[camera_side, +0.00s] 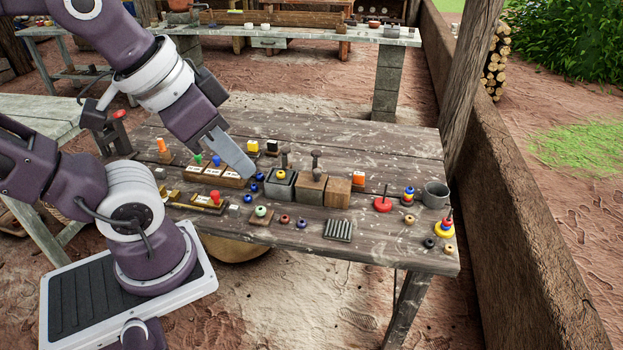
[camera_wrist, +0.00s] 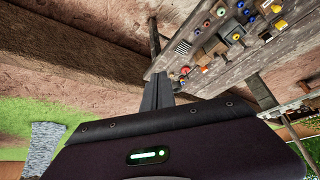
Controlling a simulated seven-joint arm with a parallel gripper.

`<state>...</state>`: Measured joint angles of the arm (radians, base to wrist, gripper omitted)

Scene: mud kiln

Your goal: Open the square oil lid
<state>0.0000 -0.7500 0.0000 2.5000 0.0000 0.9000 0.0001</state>
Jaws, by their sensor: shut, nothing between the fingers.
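My gripper (camera_side: 250,174) is shut and empty, pointing down to the right, left of these boxes. The shut fingers also show in the wrist view (camera_wrist: 157,84), pointing toward the table, with the boxes small beyond them.
Labelled wooden blocks (camera_side: 233,180) with coloured pegs stand at the left, close to my gripper. A wooden post (camera_side: 467,80) and low wall stand at the right.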

